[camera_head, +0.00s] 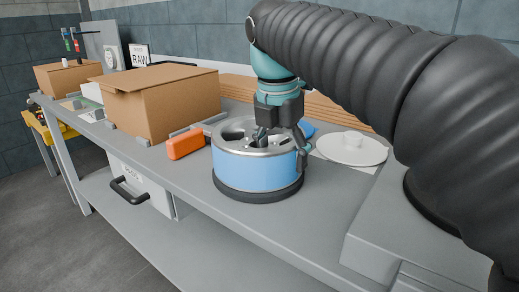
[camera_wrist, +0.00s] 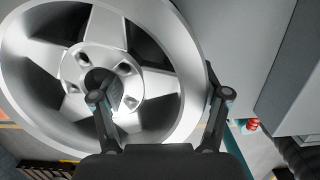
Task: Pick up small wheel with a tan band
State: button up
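A silver multi-spoke wheel (camera_head: 252,172) with a blue band lies flat on a dark round base on the grey bench. Its spokes and hub (camera_wrist: 105,28) fill much of the wrist view. I see no tan band on it or on any other wheel. My gripper (camera_head: 284,137) points down over the wheel's right side. In the wrist view my gripper (camera_wrist: 162,96) is open, with one finger over the hub area and the other just outside the rim. I cannot tell whether either finger touches the wheel.
An orange block (camera_head: 186,143) and a cardboard box (camera_head: 165,104) stand left of the wheel. A white round lidded item (camera_head: 352,150) is at the right. A blue object (camera_head: 309,129) sits behind my gripper.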

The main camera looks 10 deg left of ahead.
jog(key=c, duration=0.9)
jog(key=shift+r, duration=0.5)
notch_tip(320, 180, up, 4)
jog(key=shift+f+p, duration=0.25)
jog(key=shift+p, duration=0.4)
jog(key=w+d+r, duration=0.1)
jog(key=d+r, duration=0.2)
jog(key=d, duration=0.2)
jog(key=w+d+r+p, duration=0.1)
jog(key=d+r, duration=0.2)
jog(key=d, duration=0.3)
jog(key=shift+w+d+r, duration=0.15)
jog(key=shift+w+r, duration=0.15)
jog(key=shift+w, duration=0.05)
